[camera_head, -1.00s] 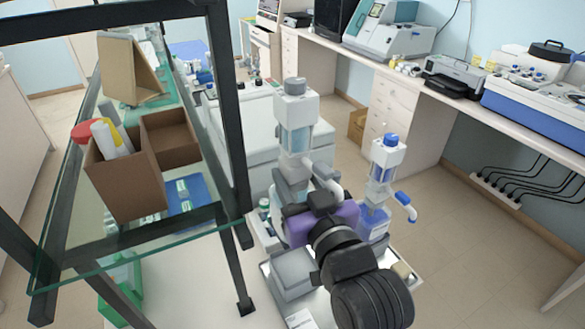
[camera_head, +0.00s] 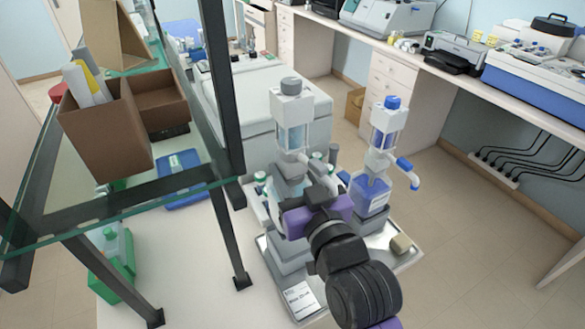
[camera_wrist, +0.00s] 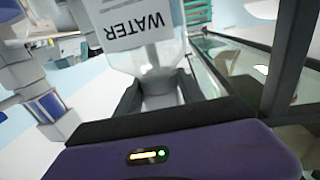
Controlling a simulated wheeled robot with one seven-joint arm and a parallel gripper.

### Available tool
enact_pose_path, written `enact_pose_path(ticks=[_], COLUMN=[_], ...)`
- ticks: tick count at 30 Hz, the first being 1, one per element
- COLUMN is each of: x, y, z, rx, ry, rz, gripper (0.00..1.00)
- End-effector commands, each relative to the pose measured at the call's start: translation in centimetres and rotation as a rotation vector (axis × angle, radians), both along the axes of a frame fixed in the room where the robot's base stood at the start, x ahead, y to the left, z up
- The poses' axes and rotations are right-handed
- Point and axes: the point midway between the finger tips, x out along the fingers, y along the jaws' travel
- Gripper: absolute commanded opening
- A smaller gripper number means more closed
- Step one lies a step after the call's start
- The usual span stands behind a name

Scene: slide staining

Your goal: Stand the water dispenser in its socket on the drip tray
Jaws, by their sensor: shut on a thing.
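The water dispenser (camera_head: 293,135) is a clear, grey-capped bottle with a pump top and spout. It looks roughly upright in the head view. Its WATER label (camera_wrist: 138,22) shows in the wrist view. My gripper (camera_wrist: 158,92) is shut on the narrower lower part of its body; in the head view my purple gripper body (camera_head: 300,222) is in front of its lower part. The metal drip tray (camera_head: 405,258) lies below. The socket and the dispenser's foot are hidden behind my gripper, so I cannot tell if they touch.
A blue-capped dispenser (camera_head: 381,150) stands close on the right, its spout pointing right. A grey block and a printed card (camera_head: 301,298) are at the tray's front left. A glass shelf with dark posts (camera_head: 222,90) and a cardboard box (camera_head: 105,130) rises close on the left.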

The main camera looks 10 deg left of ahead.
Motion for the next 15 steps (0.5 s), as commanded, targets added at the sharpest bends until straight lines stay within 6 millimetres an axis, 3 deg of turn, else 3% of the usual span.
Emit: enact_pose_path(ticks=[15], x=[0.0], y=[0.0], z=[-4.0], rx=[0.002], ry=[-0.007], rz=[0.0], gripper=[0.0])
